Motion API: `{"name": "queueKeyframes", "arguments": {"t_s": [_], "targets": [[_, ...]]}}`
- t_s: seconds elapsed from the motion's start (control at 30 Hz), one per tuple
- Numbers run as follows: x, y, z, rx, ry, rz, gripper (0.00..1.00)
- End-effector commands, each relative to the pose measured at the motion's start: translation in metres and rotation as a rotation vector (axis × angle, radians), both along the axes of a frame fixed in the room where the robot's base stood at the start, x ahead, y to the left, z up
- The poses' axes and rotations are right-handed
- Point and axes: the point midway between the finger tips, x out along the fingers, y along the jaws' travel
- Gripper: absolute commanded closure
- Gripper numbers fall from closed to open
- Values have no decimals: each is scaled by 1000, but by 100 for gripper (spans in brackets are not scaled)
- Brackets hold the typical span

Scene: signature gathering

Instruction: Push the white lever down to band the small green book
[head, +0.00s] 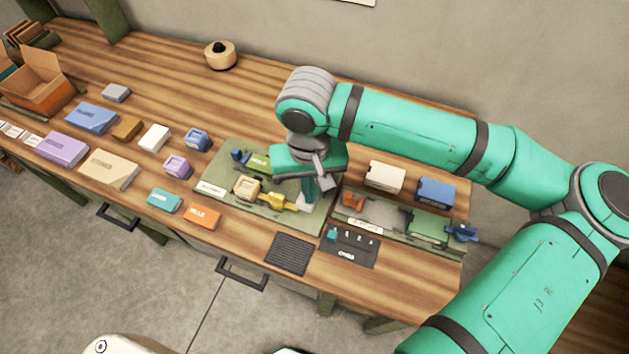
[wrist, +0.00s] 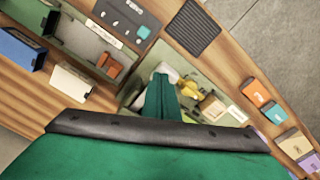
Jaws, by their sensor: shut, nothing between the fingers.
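My teal gripper (head: 309,200) is shut and empty, pointing down over the right part of the green station mat (head: 222,197). The white lever (head: 306,205) shows as a small pale piece right at my fingertips; whether they touch it I cannot tell. In the wrist view my shut fingers (wrist: 161,80) reach to a white piece (wrist: 173,74), apparently the same lever. A small green book-like block (head: 260,162) lies at the mat's back, left of my gripper. My gripper and wrist hide the area behind the lever.
A yellow lever (head: 278,202) and a beige block (head: 246,188) sit on the mat just left of my gripper. To the right are a white block (head: 385,177), a blue block (head: 436,191) and an orange piece (head: 353,200). A black ribbed pad (head: 289,254) lies in front.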

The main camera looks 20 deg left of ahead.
Motion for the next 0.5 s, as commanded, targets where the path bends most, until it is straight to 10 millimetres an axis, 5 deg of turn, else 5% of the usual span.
{"name": "queueKeyframes", "arguments": {"t_s": [0.5], "targets": [[0, 0, -9, 0, 0, 0, 100]]}}
